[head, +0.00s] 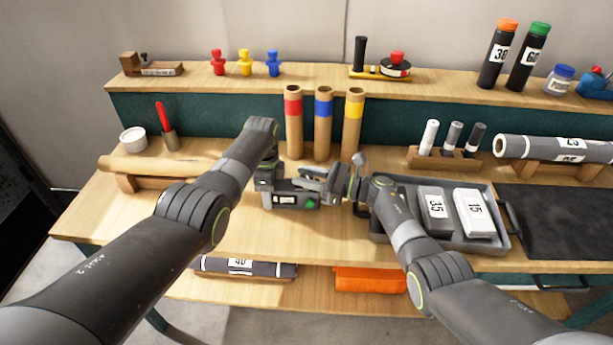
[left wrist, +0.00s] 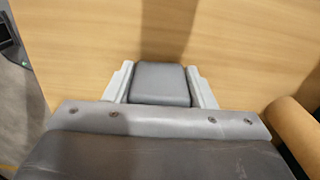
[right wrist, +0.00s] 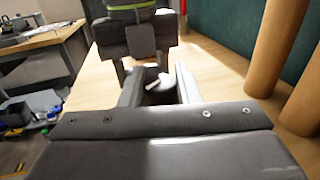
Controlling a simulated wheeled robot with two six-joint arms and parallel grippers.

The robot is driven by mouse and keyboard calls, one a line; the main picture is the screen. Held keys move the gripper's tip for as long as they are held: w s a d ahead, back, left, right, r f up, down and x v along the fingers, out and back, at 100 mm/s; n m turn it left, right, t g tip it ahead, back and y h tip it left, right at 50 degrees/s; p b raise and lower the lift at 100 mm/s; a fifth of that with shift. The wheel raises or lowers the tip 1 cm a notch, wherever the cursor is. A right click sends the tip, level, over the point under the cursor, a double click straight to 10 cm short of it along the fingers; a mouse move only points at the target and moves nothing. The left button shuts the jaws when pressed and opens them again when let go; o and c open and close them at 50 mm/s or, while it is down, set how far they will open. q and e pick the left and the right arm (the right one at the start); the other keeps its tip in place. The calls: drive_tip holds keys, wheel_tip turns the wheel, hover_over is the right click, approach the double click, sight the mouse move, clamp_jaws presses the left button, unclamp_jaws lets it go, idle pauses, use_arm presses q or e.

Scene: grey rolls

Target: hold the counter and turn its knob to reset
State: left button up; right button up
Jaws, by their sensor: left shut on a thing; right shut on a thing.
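The counter (head: 296,204) is a small dark grey box with a pale display and a green button on its front, held near the middle of the bench. My left gripper (head: 275,191) is shut on the counter from its left side. In the left wrist view the counter (left wrist: 160,84) fills the space between the two pale fingers. My right gripper (head: 328,184) is at the counter's right end. In the right wrist view its fingers are shut around the dark round knob (right wrist: 158,88), which has a white mark. The arms partly hide the counter in the head view.
Cardboard tubes (head: 323,134) with coloured bands stand just behind the counter. A grey tray (head: 508,242) with numbered boxes lies to the right, under my right arm. A roll on a wooden stand (head: 150,172) lies to the left. The bench front (head: 270,238) is clear.

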drive_tip(key=shift+f+g, duration=0.15)
drive_tip(key=shift+g, duration=0.35)
drive_tip(key=o, duration=0.9)
drive_tip(key=shift+o, duration=0.2)
drive_tip(key=shift+d, duration=0.1)
drive_tip(key=v, duration=1.2)
drive_tip(key=shift+o, duration=0.2)
